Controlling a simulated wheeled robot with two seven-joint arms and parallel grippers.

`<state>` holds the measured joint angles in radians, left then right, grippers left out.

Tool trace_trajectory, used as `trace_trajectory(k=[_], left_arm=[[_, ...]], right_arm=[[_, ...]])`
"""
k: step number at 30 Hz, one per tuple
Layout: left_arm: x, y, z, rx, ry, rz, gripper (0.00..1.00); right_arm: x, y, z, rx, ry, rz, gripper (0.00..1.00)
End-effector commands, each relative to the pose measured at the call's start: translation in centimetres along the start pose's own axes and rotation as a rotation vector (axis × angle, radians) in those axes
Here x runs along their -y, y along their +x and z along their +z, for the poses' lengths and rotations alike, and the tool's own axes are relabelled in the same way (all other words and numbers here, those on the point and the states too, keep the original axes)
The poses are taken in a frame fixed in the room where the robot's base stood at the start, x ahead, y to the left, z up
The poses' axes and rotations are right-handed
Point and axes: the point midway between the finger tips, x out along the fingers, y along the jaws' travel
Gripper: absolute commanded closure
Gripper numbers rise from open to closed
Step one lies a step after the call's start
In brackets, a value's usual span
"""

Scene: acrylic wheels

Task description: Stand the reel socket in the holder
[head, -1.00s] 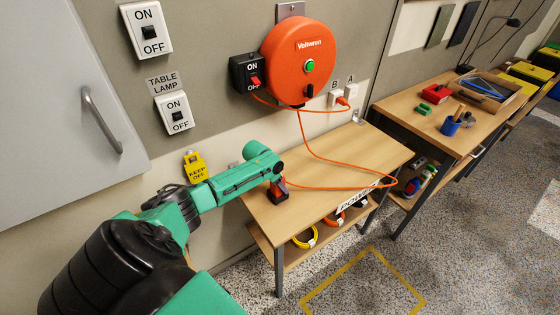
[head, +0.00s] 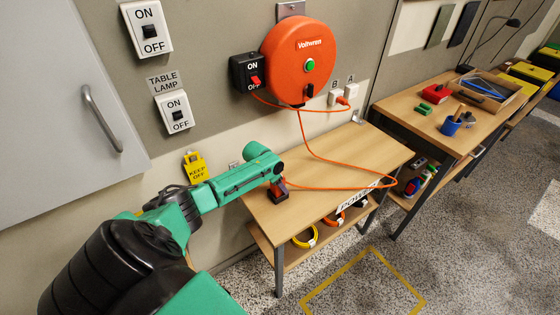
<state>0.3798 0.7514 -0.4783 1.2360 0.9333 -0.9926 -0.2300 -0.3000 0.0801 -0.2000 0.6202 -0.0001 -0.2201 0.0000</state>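The reel socket (head: 279,184) is a small red-and-dark block at the left end of the orange cable. It is at the dark holder (head: 280,197) on the left part of the wooden bench; at this size I cannot tell whether it is seated or only touching. My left gripper (head: 277,181) points down right over the socket, largely hidden by my green wrist. I cannot make out its fingers or any gap between them. My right gripper is not in view.
The orange cable (head: 330,188) loops over the bench (head: 345,160) from the orange reel (head: 297,60) on the wall. An orange plug (head: 343,101) sits at the wall outlets. Cable coils (head: 304,238) lie on the lower shelf. The bench's middle is mostly clear.

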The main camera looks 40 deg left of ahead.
Motion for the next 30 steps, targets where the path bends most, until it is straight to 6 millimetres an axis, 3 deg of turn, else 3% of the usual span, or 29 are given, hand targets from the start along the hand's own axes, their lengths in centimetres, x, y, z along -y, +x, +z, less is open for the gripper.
trace_trajectory(k=[19, 20, 21, 22, 30], left_arm=[[-0.22, 0.01, 0.21, 0.007, -0.001, 0.005, 1.0], [-0.22, 0.0, 0.21, 0.007, -0.001, 0.005, 0.34], [-0.2, 0.0, 0.21, 0.007, -0.001, 0.004, 0.18], [-0.18, -0.01, 0.2, 0.007, -0.001, 0.004, 0.1], [-0.12, -0.07, 0.14, 0.005, -0.001, 0.003, 0.1]], right_arm=[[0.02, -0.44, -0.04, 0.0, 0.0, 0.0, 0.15], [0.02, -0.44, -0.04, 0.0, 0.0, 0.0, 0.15], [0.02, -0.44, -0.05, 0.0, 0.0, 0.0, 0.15], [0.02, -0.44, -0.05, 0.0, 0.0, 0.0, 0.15], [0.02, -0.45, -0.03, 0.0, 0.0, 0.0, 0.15]])
